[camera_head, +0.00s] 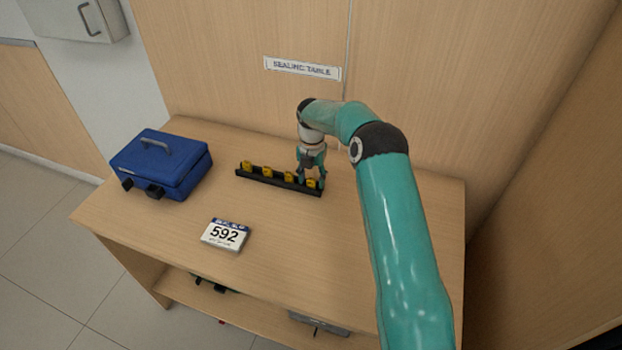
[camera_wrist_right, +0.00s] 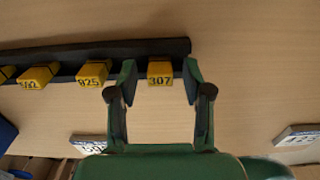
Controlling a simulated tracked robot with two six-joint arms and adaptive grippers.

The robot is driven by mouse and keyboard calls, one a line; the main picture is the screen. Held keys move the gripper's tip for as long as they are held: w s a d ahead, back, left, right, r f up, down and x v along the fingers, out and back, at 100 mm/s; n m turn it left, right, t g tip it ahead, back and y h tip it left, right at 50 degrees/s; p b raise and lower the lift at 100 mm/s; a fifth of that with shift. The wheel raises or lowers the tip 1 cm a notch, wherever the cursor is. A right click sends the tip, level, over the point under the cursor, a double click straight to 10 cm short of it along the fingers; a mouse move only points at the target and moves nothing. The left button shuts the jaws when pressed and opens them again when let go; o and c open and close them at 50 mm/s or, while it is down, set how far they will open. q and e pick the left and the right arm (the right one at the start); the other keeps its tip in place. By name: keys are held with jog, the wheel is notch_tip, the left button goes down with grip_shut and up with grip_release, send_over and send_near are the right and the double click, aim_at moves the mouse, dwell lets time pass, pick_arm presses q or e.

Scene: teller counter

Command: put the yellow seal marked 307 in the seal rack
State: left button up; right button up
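The yellow seal marked 307 (camera_wrist_right: 160,74) sits in the end slot of the black seal rack (camera_wrist_right: 110,48), at the rack's right end in the wrist view. In the head view the rack (camera_head: 262,178) lies on the table and the seal (camera_head: 312,183) is at its right end. My right gripper (camera_head: 312,178) is over that end, pointing down. In the wrist view its fingers (camera_wrist_right: 158,75) are spread on either side of the seal, with gaps showing between them and it. My left gripper is not in view.
More yellow seals stand in the rack, including one marked 825 (camera_wrist_right: 93,75). A blue case (camera_head: 162,165) stands at the table's left. A card reading 592 (camera_head: 226,235) lies in front of the rack. Another card (camera_wrist_right: 298,136) shows at right in the wrist view. Bare tabletop surrounds the rack.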

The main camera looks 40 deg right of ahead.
aim_at(311, 178)
jog(key=shift+r, duration=0.1)
notch_tip(311, 178, up, 12)
dwell(0.5)
jog(key=shift+r, duration=0.1)
dwell(0.4)
